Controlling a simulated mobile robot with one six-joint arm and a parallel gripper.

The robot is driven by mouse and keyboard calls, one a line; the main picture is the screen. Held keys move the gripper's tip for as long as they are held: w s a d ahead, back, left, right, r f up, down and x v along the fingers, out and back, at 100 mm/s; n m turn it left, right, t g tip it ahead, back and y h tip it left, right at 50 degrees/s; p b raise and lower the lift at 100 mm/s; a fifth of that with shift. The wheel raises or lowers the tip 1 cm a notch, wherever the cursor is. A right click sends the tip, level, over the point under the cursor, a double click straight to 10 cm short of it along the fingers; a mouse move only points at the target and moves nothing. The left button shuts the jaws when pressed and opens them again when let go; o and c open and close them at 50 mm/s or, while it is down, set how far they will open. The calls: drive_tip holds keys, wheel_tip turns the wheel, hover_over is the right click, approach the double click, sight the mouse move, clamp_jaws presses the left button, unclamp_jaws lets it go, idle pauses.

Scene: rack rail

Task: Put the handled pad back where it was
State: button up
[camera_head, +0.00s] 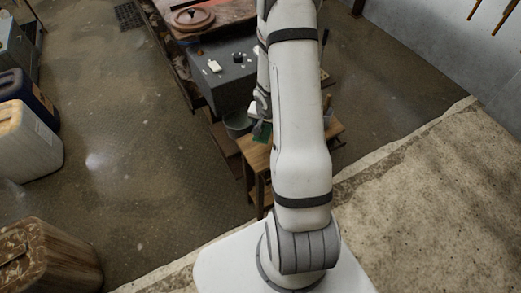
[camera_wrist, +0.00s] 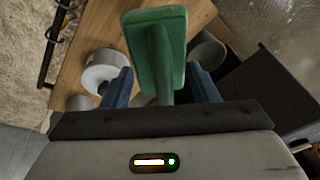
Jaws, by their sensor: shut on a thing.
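The handled pad (camera_wrist: 155,48) is a green rectangular pad with a green handle, seen in the wrist view at top centre. My gripper (camera_wrist: 163,88) has its two blue fingers on either side of the pad's handle and is shut on it. The pad is held out in front of the fingers, over or beside a wooden table (camera_wrist: 82,45). In the head view, part of the green pad (camera_head: 262,131) shows left of my arm, near the wooden table (camera_head: 256,155). My arm hides most of my gripper there.
A white roll (camera_wrist: 104,69) stands on the wooden table close to the left finger. A grey bucket (camera_wrist: 208,52) is right of the pad. In the head view, a dark grey box (camera_head: 222,78) stands behind, and jerrycans (camera_head: 28,138) stand at left. Open floor (camera_head: 150,130) lies between.

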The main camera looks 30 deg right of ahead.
sight(265, 131)
drive_tip(key=shift+s+f, duration=0.1)
drive_tip(key=shift+f, duration=0.1)
wheel_tip(265, 131, down, 5)
drive_tip(key=shift+r+b, duration=0.1)
drive_tip(key=shift+b, duration=0.95)
drive_tip(key=shift+f, duration=2.4)
drive_tip(key=o, duration=0.9)
